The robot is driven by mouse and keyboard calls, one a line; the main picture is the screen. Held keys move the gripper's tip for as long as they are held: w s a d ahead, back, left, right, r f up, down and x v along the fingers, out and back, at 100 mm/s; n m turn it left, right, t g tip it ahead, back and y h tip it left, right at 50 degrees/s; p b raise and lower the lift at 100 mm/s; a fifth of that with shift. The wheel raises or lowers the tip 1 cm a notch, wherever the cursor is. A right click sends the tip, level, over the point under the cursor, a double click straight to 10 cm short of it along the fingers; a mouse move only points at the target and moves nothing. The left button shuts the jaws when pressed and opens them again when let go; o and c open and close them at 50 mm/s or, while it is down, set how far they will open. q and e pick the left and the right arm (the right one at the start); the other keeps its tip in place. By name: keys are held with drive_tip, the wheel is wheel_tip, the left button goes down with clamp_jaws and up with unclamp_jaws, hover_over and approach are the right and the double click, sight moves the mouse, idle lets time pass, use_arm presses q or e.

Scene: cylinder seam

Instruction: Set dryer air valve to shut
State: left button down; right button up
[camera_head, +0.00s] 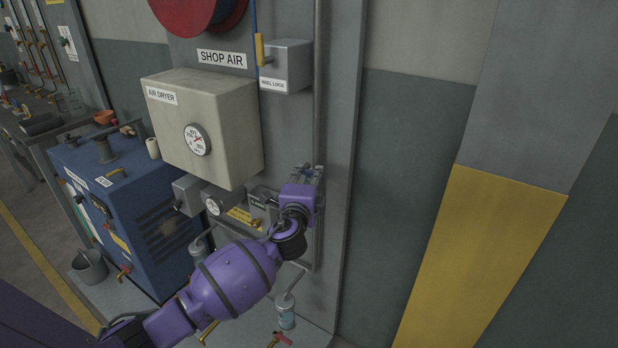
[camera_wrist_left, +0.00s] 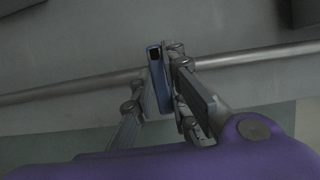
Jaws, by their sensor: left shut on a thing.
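My left arm reaches in from the lower left in the head view, and its gripper (camera_head: 309,172) is at the wall panel, right of the air dryer box (camera_head: 205,120). In the left wrist view the gripper (camera_wrist_left: 160,85) is shut on a narrow blue handle (camera_wrist_left: 157,72), which stands between the fingers. A grey pipe (camera_wrist_left: 255,57) runs across behind the handle. The valve body is mostly hidden by the fingers and wrist, so I cannot tell its exact setting. My right gripper is in neither view.
A reel lock box (camera_head: 287,66) with a yellow lever is above the gripper. A blue machine (camera_head: 130,215) stands at the left, with a bucket (camera_head: 90,267) beside it. A small filter bowl (camera_head: 286,312) hangs below my wrist. The wall to the right is clear.

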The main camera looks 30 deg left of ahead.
use_arm(q)
drive_tip(key=shift+f+m, duration=0.15)
drive_tip(key=shift+m, duration=0.15)
drive_tip(key=c, duration=1.8)
unclamp_jaws()
drive_tip(key=shift+o, duration=0.4)
drive_tip(key=v, duration=1.2)
drive_tip(key=shift+a, duration=0.1)
